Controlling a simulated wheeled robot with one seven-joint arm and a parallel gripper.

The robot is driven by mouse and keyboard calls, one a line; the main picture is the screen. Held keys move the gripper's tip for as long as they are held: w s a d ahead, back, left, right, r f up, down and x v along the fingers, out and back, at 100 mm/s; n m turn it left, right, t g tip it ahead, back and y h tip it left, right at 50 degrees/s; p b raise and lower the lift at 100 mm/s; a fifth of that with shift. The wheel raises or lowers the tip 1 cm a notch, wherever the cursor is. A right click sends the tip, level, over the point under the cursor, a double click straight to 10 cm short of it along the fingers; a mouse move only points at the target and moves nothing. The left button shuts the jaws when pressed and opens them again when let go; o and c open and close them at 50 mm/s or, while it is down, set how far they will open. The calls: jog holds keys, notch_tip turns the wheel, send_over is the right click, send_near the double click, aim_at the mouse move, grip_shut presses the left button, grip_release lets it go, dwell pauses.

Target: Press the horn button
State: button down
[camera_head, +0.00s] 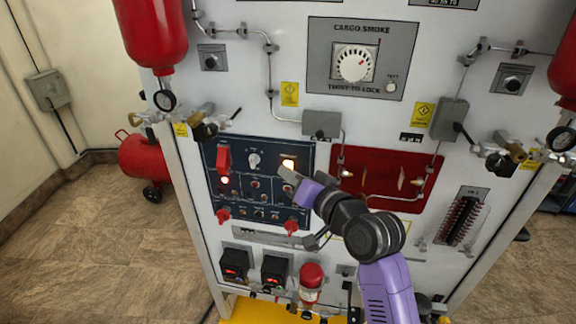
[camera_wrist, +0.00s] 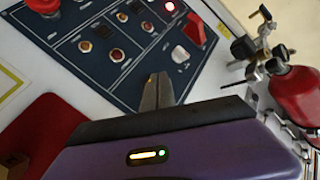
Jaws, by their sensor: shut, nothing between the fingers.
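The dark blue control panel (camera_head: 243,143) is at the middle left of the trainer's white face and also fills the upper middle of the wrist view (camera_wrist: 75,67). It carries several small round buttons, including a reddish one (camera_wrist: 118,54). I cannot tell which is the horn button, as the labels are too small to read. My gripper (camera_head: 287,173) is shut and empty at the panel's right side, near a bright lit lamp (camera_head: 288,163). In the wrist view its closed fingertips (camera_wrist: 157,80) point at the panel; contact cannot be judged.
The panel also has a red guarded switch (camera_head: 224,159), a white knob (camera_head: 254,160) and red handles along its lower edge. A dark red panel (camera_head: 390,178) lies to its right. A red bottle (camera_head: 152,35) hangs at the upper left, with valves (camera_head: 203,124) below.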

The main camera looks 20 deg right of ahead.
jog(key=shift+w+d, duration=0.25)
jog(key=shift+w, duration=0.05)
dwell(0.5)
jog(key=shift+s+a, duration=0.1)
dwell(0.4)
jog(key=shift+s+a+p, duration=0.35)
jog(key=shift+s+a, duration=0.05)
jog(key=shift+s, duration=0.15)
jog(key=shift+s+a+p, duration=0.5)
jog(key=shift+s+a, duration=0.25)
jog(key=shift+s, duration=0.25)
jog(key=shift+s+a+p, duration=0.45)
jog(key=shift+s+a, duration=0.25)
jog(key=shift+s, duration=0.3)
